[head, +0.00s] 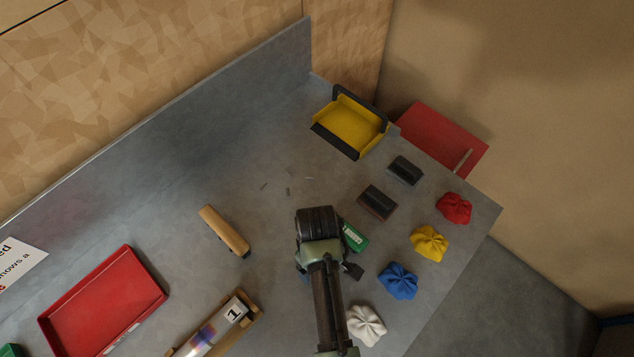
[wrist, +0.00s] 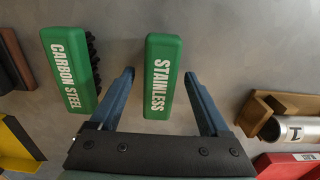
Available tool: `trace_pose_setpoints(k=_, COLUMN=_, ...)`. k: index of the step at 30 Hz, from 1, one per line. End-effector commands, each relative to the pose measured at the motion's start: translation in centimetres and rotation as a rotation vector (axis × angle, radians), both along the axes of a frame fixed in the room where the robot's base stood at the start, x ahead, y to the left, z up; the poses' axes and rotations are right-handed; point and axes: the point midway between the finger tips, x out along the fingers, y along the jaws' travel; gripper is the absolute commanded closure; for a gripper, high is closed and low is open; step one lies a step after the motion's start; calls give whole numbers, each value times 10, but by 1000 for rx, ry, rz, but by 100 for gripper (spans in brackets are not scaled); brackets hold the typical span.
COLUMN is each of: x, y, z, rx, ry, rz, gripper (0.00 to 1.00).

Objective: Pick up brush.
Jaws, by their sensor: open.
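A green brush marked STAINLESS (wrist: 162,77) lies on the grey bench between the fingers of my gripper (wrist: 158,78), with space on both sides. A second green brush marked CARBON STEEL (wrist: 72,70), with dark bristles along its side, lies to the left, outside the fingers. In the head view my gripper (head: 320,252) is over the middle of the bench and hides the STAINLESS brush. One green brush (head: 354,236) shows just right of it, partly covered. My gripper is open and empty. I cannot tell its exact height above the bench.
A wooden-handled tool (head: 226,231) lies left of my gripper. A red tray (head: 153,266) and a wooden holder with a numbered tube (head: 234,311) are lower left. Dark blocks (head: 378,203), crumpled cloths (head: 429,243) and a yellow dustpan (head: 349,124) are to the right and back.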

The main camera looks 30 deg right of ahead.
Motion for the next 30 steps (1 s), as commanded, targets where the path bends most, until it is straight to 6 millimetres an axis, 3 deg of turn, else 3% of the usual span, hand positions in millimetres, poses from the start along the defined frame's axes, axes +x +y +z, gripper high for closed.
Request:
trace_pose_setpoints(k=5, x=0, y=0, z=0, rx=-1, ry=-1, rz=0, gripper=20)
trace_pose_setpoints(k=18, x=0, y=0, z=0, rx=0, ry=0, rz=0, gripper=97)
trace_pose_setpoints(k=30, x=1, y=0, z=5, rx=0, ry=-2, rz=0, gripper=100)
